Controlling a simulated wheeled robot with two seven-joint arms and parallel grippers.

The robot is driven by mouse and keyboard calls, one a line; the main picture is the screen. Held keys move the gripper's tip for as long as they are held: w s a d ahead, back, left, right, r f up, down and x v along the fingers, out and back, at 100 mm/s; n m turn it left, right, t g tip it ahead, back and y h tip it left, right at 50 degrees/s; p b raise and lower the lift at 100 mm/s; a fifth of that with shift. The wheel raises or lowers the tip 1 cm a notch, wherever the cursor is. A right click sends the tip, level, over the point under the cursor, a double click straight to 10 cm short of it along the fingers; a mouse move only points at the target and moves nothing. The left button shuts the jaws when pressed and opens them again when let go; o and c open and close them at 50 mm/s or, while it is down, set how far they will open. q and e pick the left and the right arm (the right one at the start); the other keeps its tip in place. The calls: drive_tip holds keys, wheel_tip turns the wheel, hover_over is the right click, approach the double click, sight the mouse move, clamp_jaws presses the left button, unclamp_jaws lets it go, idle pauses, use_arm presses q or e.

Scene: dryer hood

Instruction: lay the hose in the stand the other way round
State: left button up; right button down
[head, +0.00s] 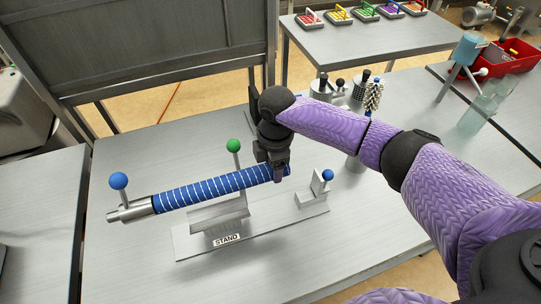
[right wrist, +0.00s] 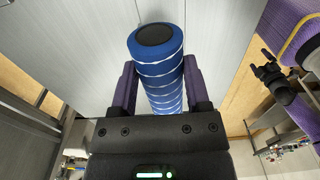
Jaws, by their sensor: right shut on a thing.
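The hose (head: 215,188) is blue with white stripes, with a metal fitting (head: 131,210) at its left end. A blue ball (head: 118,181) on a stem rises from that fitting. My right gripper (head: 276,172) is shut on the hose near its right end. In the right wrist view the hose's dark round end (right wrist: 155,35) sticks out past the fingers. The stand (head: 285,221), a grey base labelled STAND, lies below the hose. A green ball (head: 233,146) rises behind the hose, and a blue ball (head: 328,175) tops the stand's right support. I cannot tell whether the hose touches the stand.
Metal canisters (head: 325,91) and a bristly brush (head: 373,95) stand behind my right arm. A red bin (head: 507,60) is at the far right. A back table (head: 370,40) holds several coloured items. The bench is clear in front of the stand.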

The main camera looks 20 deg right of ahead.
drive_tip(key=shift+f, duration=0.3)
drive_tip(key=shift+a+r, duration=0.1)
drive_tip(key=shift+r, duration=0.05)
drive_tip(key=shift+p, duration=0.4)
use_arm(q)
wheel_tip(320, 180, down, 6)
drive_tip(key=a+b, duration=0.1)
drive_tip(key=b, duration=0.5)
drive_tip(key=shift+s, duration=0.45)
use_arm(e)
wheel_tip(320, 180, down, 9)
use_arm(q)
drive_tip(key=shift+a, duration=0.15)
